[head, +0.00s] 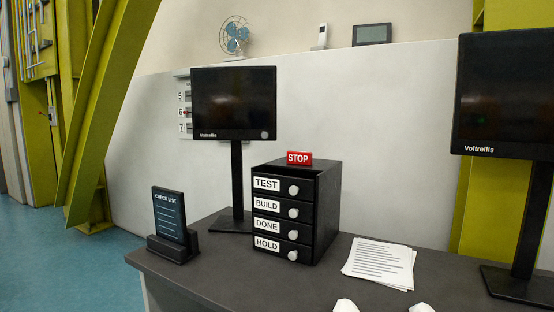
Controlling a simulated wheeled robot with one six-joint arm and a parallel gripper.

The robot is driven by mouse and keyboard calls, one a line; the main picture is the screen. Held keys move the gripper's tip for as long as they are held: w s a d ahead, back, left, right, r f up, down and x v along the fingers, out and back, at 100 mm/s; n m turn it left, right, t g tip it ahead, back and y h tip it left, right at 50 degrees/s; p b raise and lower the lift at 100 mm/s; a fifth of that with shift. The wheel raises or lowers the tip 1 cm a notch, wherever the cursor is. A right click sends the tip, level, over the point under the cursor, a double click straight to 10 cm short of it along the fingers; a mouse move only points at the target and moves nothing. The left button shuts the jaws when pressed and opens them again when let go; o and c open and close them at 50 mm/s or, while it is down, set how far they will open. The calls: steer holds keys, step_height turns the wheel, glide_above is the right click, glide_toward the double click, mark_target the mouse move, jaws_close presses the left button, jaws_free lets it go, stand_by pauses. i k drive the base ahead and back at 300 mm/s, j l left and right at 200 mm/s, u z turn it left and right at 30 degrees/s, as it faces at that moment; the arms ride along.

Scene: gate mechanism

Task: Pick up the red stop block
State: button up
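The red stop block (299,158) is a small red piece with white "STOP" lettering. The unit has drawers labelled TEST, BUILD, DONE and HOLD, with round white knobs, and all look closed. Two white tips at the bottom edge look like the fingers of my gripper (384,307). They are apart with nothing seen between them, in front of and below the block, to its right. The rest of my gripper is out of view.
A monitor (234,103) stands behind the drawer unit, left of the block. A second monitor (505,95) stands at the right. A checklist stand (170,225) is left on the dark desk (215,270). Papers (380,262) lie right of the unit. Space above the block is clear.

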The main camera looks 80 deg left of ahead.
mark_target(293, 157)
steer(key=k+j+u, duration=0.2)
steer(key=u, duration=0.25)
steer(key=k+j+u, duration=0.3)
steer(key=u, duration=1.5)
steer(key=j+z, duration=0.1)
steer(key=z, duration=0.4)
steer(key=j+z, duration=0.15)
steer(key=z, duration=0.35)
steer(key=j+z, duration=0.25)
steer(key=j, duration=0.2)
steer(key=j+z, duration=0.2)
steer(key=j, duration=0.25)
steer(key=j+z, duration=0.25)
steer(key=j, duration=0.15)
steer(key=k+j+z, duration=0.2)
steer(key=j, duration=0.2)
steer(key=k+j+z, duration=0.1)
steer(key=j+z, duration=0.15)
steer(key=j, duration=0.2)
